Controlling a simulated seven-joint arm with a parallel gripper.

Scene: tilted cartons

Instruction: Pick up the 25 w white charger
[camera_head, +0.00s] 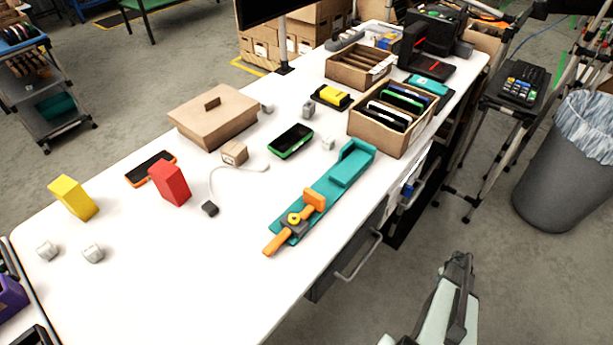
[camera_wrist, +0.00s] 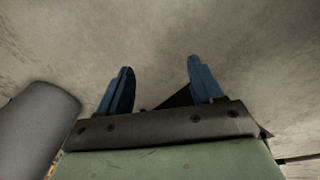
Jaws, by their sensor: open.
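Several small white or light grey charger-like blocks lie on the white table (camera_head: 150,290). Two are at the near left, one block (camera_head: 47,250) and another block (camera_head: 92,253). Others are farther back: a white block (camera_head: 328,143), a greyer block (camera_head: 308,110) and a small block (camera_head: 267,107). I cannot read any wattage, so I cannot tell which is the 25 w one. My gripper (camera_head: 459,262) is off the table's right side, over the floor, far from all of them. In the wrist view my gripper (camera_wrist: 160,78) is open and empty, with only floor beyond its fingers.
A red block (camera_head: 170,183), a yellow block (camera_head: 73,197) and a cardboard carton (camera_head: 214,117) stand on the table. A teal holder with an orange tool (camera_head: 294,220) lies near the right edge. A divided box (camera_head: 376,137) stands behind it. A bin (camera_head: 564,175) stands at right.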

